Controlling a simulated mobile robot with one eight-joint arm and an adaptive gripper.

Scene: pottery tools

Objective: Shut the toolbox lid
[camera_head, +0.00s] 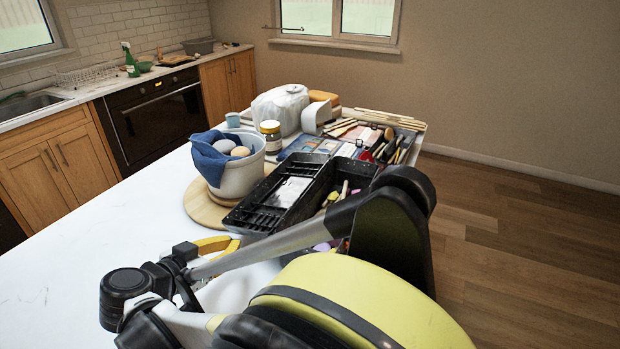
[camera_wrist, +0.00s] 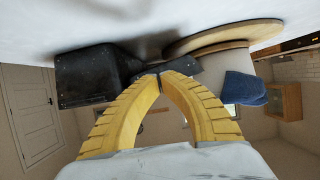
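The black toolbox (camera_head: 325,166) stands on the white counter with its lid (camera_head: 282,197) open, folded out to the left and showing its inner compartments. Small coloured tools show inside the box, and my arm hides its near part. My gripper (camera_head: 232,243) has yellow fingers and is low over the counter, on the near side of the lid. In the wrist view, which is upside down, the fingertips of my gripper (camera_wrist: 162,75) meet with nothing seen between them. The black toolbox (camera_wrist: 92,76) is beyond them to the left there. I cannot tell whether the tips touch the lid.
A white pot (camera_head: 237,178) with a blue cloth stands on a round wooden board (camera_head: 201,208) left of the lid. A jar (camera_head: 271,138), a white bag (camera_head: 281,108) and several pottery tools (camera_head: 397,148) are behind. The counter's left side (camera_head: 80,260) is clear.

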